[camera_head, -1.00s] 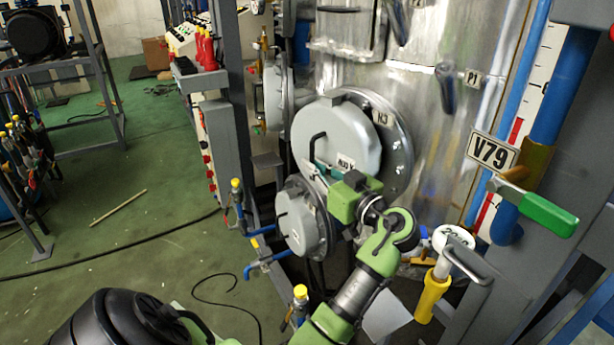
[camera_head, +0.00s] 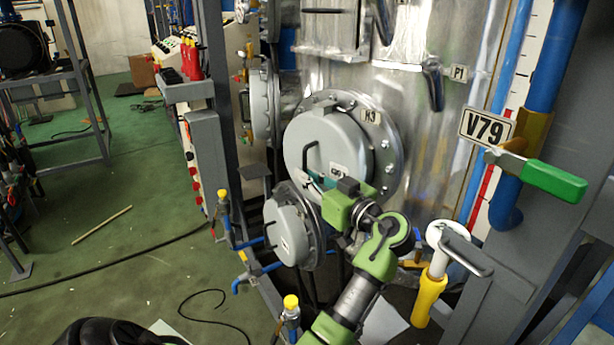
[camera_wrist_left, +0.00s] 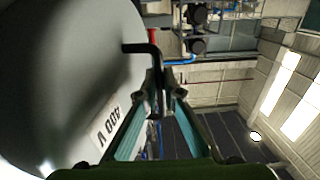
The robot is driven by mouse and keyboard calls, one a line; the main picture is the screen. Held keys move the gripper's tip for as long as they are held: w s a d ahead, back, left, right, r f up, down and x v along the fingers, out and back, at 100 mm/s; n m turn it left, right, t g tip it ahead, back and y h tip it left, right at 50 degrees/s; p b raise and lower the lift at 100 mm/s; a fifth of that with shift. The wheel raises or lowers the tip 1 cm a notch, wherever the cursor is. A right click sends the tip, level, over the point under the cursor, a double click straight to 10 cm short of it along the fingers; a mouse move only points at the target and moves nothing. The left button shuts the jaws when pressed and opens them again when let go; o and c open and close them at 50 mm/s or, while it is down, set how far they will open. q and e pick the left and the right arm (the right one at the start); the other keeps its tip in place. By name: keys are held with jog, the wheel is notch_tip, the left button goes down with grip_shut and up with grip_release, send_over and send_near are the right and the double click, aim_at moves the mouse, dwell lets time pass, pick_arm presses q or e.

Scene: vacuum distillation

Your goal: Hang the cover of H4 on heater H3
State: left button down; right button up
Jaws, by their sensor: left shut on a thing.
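Heater H3 (camera_head: 393,150) is a round bolted metal flange on the steel vessel, with its H3 tag at the upper right. A grey round cover (camera_head: 318,128) sits in front of it, hiding its middle and left. Whether the cover hangs on H3 or is only held there I cannot tell. My left gripper (camera_head: 312,182) is at the cover's lower front, shut on its black bent handle (camera_head: 309,153). In the left wrist view the left gripper (camera_wrist_left: 160,92) closes on the handle (camera_wrist_left: 143,48), beside the cover's 400 V label (camera_wrist_left: 108,126). My right gripper is out of view.
A smaller grey round cover (camera_head: 285,232) is just below left of my gripper. Another heater cover (camera_head: 262,105) is at the upper left. Valve V79's green handle (camera_head: 556,182) and a yellow-handled valve (camera_head: 430,300) stand to the right. Open green floor lies left.

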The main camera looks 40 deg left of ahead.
pick_arm(q)
jog(key=c, duration=2.1)
grip_release()
jog(key=shift+r, duration=0.1)
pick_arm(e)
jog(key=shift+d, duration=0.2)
